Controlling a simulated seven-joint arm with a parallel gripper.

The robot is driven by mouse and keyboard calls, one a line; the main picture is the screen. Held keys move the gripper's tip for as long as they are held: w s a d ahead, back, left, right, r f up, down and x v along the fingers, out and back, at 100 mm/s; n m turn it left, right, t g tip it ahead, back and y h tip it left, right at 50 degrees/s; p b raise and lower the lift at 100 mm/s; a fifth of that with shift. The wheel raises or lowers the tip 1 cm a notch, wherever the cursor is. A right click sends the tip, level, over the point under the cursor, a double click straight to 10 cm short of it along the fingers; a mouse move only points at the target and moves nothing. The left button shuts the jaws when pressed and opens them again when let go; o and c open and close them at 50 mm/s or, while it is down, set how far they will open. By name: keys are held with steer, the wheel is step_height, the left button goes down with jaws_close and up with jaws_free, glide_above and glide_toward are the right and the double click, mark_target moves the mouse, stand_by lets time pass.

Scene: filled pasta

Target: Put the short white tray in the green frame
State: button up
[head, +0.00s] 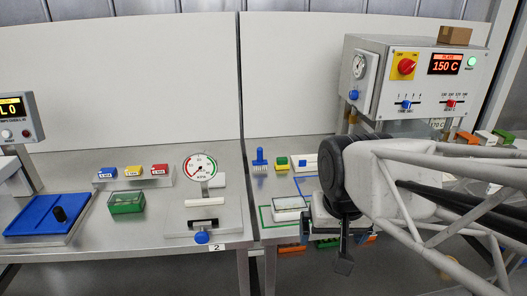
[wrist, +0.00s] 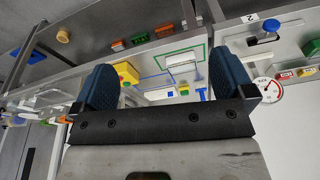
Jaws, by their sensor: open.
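A small white tray (head: 290,203) with a pale grey top lies at the green frame (head: 262,217), an outline on the right-hand table. In the wrist view, a white tray (wrist: 182,59) lies at the green outline (wrist: 150,57); I cannot tell whether it is wholly inside. Another white piece (wrist: 160,94) lies lower in that view, and I cannot tell whether it is a tray. My gripper (wrist: 165,82) is open, with its two dark fingers wide apart and nothing seen between them. In the head view, my arm hides part of the table right of the green frame.
Blue lines (head: 300,181) mark the table behind the tray. A blue stamp-like tool (head: 260,161) and a green-and-yellow block (head: 282,162) stand at the back. The heater box (head: 415,85) rises behind my arm. A pressure gauge (head: 200,168) stands on the left table.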

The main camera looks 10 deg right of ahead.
steer(key=shift+s+f+n, duration=0.2)
steer(key=shift+s+n, duration=0.2)
steer(key=shift+s, duration=0.4)
steer(key=shift+s+f+n, duration=0.15)
steer(key=shift+s+n, duration=0.25)
steer(key=shift+s, duration=0.35)
